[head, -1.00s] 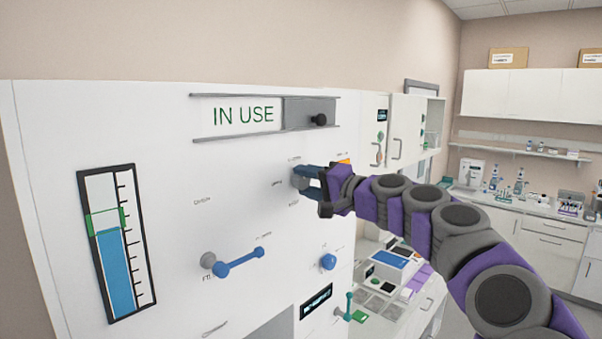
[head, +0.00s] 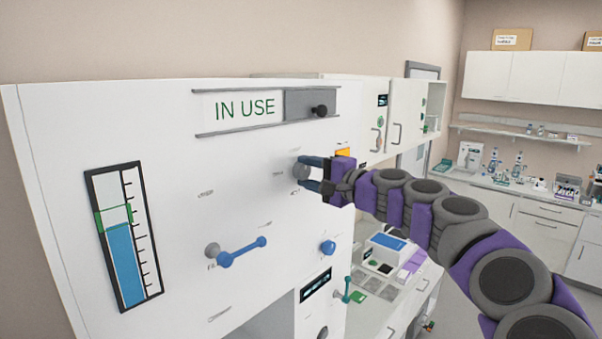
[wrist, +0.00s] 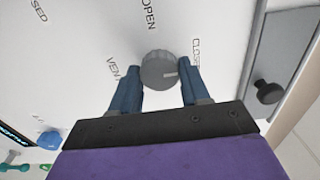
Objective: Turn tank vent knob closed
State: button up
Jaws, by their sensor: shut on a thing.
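The tank vent knob (head: 301,171) is a round grey knob on the white panel (head: 150,130). In the wrist view the knob (wrist: 157,68) has a pale pointer line aimed right, towards the side of the CLOSED label (wrist: 196,55). The OPEN label stands above it in that picture and VENT to its left. My gripper (head: 311,173) is shut on the knob. In the wrist view its blue fingers (wrist: 160,78) lie on either side of the knob. The fingers hide part of the panel.
An IN USE sign with a grey slider (head: 311,104) is above the knob. A blue lever (head: 242,251), a blue knob (head: 328,247) and a level gauge (head: 124,236) are on the same panel. A bench with instruments (head: 385,262) is beyond.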

jog(key=shift+w+d+f, duration=0.1)
jog(key=shift+w+f, duration=0.05)
jog(key=shift+f, duration=0.15)
jog(key=o, duration=1.1)
jog(key=shift+w+d+r, duration=0.1)
jog(key=shift+w+d, duration=0.05)
jog(key=shift+d, duration=0.55)
jog(key=shift+c, duration=0.2)
jog(key=shift+s+r, duration=0.1)
jog(key=shift+s, duration=0.1)
jog(key=shift+s+a, duration=0.2)
jog(key=shift+s, duration=0.25)
jog(key=b+v, duration=0.3)
jog(key=v, duration=1.3)
jog(key=shift+d+b, duration=0.35)
jog(key=shift+b, duration=0.05)
